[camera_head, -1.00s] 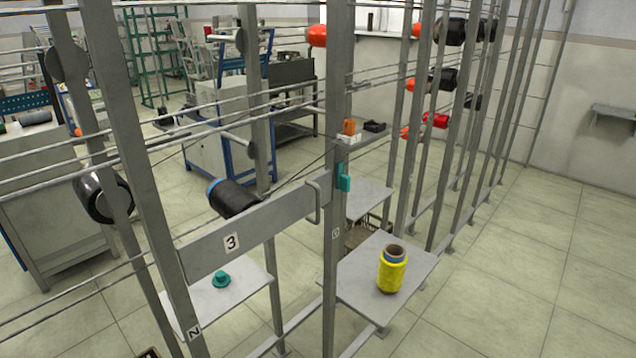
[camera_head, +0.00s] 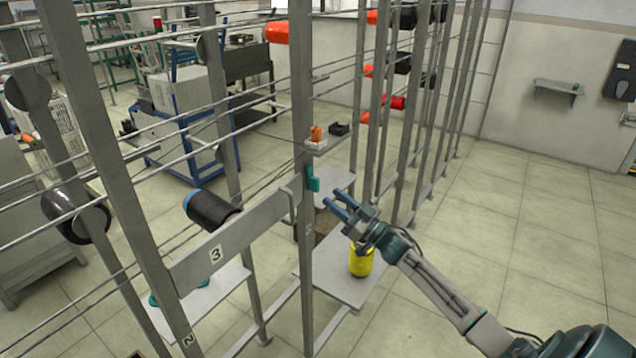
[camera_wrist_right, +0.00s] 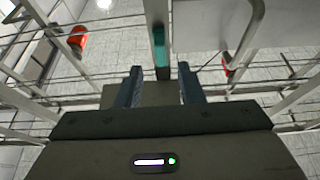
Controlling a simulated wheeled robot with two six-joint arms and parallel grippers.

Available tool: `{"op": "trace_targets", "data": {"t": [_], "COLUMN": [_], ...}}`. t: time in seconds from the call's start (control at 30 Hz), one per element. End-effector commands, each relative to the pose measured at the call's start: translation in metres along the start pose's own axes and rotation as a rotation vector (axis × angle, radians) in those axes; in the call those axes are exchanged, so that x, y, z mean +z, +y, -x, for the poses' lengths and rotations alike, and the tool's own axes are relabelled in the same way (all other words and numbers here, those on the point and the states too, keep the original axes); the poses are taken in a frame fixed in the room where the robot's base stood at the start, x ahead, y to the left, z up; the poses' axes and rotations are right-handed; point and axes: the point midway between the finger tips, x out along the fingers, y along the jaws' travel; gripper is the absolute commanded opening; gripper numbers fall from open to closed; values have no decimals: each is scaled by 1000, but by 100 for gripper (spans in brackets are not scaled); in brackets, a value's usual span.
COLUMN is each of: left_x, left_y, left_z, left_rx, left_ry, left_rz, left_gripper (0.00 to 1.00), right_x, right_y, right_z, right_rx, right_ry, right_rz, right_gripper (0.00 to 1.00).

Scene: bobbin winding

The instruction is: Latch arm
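The latch arm is a grey flat bar (camera_head: 240,236) marked 3, with a bent handle at its right end. That end lies close to the upright post (camera_head: 303,110); whether it is engaged cannot be told. A teal catch (camera_head: 312,181) sits on the post, and also shows in the right wrist view (camera_wrist_right: 160,46) ahead of the fingers. My right gripper (camera_head: 332,197) is open and empty, just right of the catch and apart from it. In the right wrist view its two fingers stand apart (camera_wrist_right: 161,86). My left gripper is not in view.
A yellow bobbin (camera_head: 361,262) stands on a shelf (camera_head: 325,278) below my right gripper, partly hidden by it. A black bobbin with a blue rim (camera_head: 212,210) is behind the bar. Rails and posts fill the left. The floor at right is clear.

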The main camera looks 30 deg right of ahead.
Motion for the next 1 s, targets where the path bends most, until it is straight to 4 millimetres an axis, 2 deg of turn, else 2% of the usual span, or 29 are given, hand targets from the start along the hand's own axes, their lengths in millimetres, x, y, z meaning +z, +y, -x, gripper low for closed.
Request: {"op": "trace_targets", "data": {"t": [0.03,0.1,0.3,0.5,0.73,0.77,0.9,0.93,1.0], "left_x": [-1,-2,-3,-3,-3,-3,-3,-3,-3], "left_y": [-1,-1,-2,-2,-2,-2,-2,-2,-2], "left_z": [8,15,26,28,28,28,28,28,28], "left_rx": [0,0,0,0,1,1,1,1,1], "left_ry": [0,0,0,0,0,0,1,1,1], "left_rz": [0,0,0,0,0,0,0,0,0], "left_gripper": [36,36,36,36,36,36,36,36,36], "right_x": [-5,-5,-3,0,0,0,0,0,0], "right_y": [0,0,0,0,0,0,0,0,0], "right_z": [-13,-25,-52,-61,-61,-61,-61,-61,-61], "right_rx": [2,3,3,1,1,1,1,1,1], "right_ry": [4,4,2,0,-1,-1,-1,-1,-1], "right_rz": [-2,-2,-2,-1,-1,-1,0,-1,-1], "right_gripper": [35,35,35,35,35,31,3,0,0]}}
